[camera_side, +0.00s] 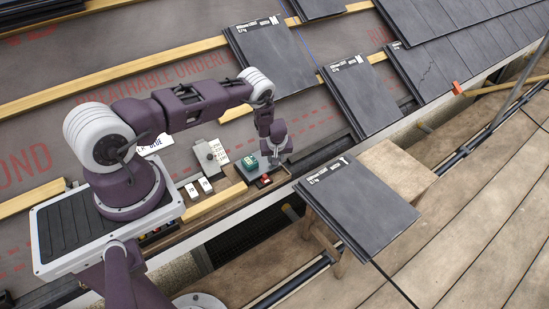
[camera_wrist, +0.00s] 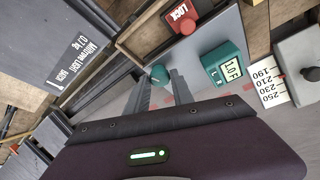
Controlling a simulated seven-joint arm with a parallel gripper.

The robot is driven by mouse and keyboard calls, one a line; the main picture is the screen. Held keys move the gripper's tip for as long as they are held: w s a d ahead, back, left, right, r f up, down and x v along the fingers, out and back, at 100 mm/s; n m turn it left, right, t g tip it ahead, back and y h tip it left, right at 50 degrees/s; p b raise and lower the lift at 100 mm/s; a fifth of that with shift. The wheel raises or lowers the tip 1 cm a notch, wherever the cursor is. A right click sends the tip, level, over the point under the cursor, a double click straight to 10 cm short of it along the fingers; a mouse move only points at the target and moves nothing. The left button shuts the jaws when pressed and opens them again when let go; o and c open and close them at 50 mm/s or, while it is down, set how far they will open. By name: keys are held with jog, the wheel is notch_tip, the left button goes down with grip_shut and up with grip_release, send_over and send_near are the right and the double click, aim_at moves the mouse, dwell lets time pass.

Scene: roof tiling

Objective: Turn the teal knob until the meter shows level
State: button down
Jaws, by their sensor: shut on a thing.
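My gripper (camera_side: 273,155) points down at the board at the roof's lower edge. In the wrist view its two fingertips (camera_wrist: 161,78) are closed on the sides of the round teal knob (camera_wrist: 159,74). In the side view the knob is hidden or too small to make out. The teal meter (camera_wrist: 225,64) stands on the grey plate to the right of the knob; its display seems to read "1.0" and one more character, with small L and R marks beside it. The meter also shows in the side view (camera_side: 250,163).
A red block marked LOCK (camera_wrist: 183,14) sits on the plate's edge, near the wooden rail. A grey block with a numbered scale (camera_wrist: 273,82) stands right of the meter. Stacks of dark slates (camera_side: 360,205) lie nearby, one on a wooden stand. White labels (camera_side: 198,187) lie left of the meter.

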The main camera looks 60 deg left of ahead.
jog(key=n, duration=0.1)
jog(key=n+g, duration=0.1)
jog(key=n, duration=0.3)
jog(key=shift+w+d+g+y, duration=0.1)
jog(key=shift+w+g+y, duration=0.2)
jog(key=shift+g, duration=0.1)
jog(key=shift+n+g, duration=0.3)
jog(key=shift+n, duration=0.8)
jog(key=c, duration=1.1)
grip_release()
jog(key=shift+w+r+n, duration=0.15)
jog(key=shift+r+n, duration=0.15)
jog(key=shift+r, duration=0.3)
jog(key=shift+v, duration=3)
